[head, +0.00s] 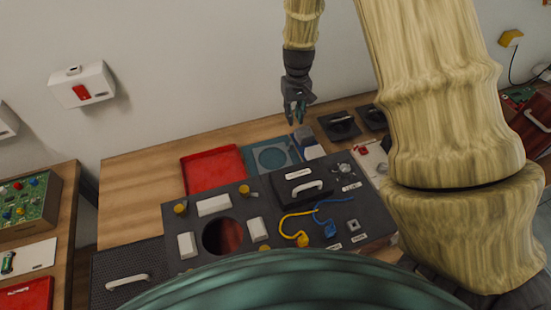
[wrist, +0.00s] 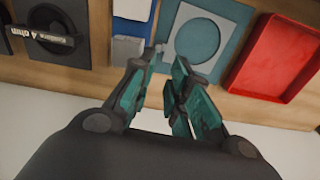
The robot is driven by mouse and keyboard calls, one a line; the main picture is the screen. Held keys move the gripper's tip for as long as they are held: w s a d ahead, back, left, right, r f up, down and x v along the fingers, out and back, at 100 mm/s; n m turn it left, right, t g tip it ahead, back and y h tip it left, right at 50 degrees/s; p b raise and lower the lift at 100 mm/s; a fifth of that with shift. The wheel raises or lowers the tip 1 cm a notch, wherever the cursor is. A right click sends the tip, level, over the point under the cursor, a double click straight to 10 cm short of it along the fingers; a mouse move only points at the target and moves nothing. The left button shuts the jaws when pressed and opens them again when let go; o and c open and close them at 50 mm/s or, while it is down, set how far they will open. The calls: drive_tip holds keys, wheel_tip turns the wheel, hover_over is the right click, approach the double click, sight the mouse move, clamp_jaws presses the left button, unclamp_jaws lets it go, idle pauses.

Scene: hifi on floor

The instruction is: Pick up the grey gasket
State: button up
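A flat grey-blue square with a large round opening, which looks like the grey gasket (wrist: 222,27), lies on a teal mat at the back of the bench. The same flat square (head: 258,150) shows in the head view, partly cut off from sight by the dark panel's edge. My gripper (wrist: 168,60) hangs above the bench's back edge, near the gasket's corner and apart from it.
A red tray (head: 212,171) lies left of the mat. Blue and white blocks (head: 312,152) stand close to its right, with black handled pieces (head: 339,126) beyond. A raised dark panel (head: 275,219) with fittings stands in front. The white wall is close behind.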

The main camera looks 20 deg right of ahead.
wheel_tip(320, 180, down, 4)
drive_tip(key=b, duration=0.2)
drive_tip(key=p, duration=0.1)
hover_over(292, 143)
drive_tip(key=shift+s+a+f, duration=0.1)
drive_tip(key=shift+s+f, duration=0.05)
drive_tip(key=shift+f, duration=1.15)
drive_tip(key=shift+s+a+f, duration=0.1)
drive_tip(key=shift+f, duration=1.15)
drive_tip(key=shift+w+d+f+p, duration=0.1)
drive_tip(key=shift+f+p, duration=0.4)
drive_tip(key=shift+f, duration=0.25)
drive_tip(key=shift+w+d+f+p, duration=0.1)
drive_tip(key=shift+f+p, duration=0.4)
drive_tip(key=shift+f, duration=1.4)
drive_tip(key=shift+c, duration=0.2)
clamp_jaws()
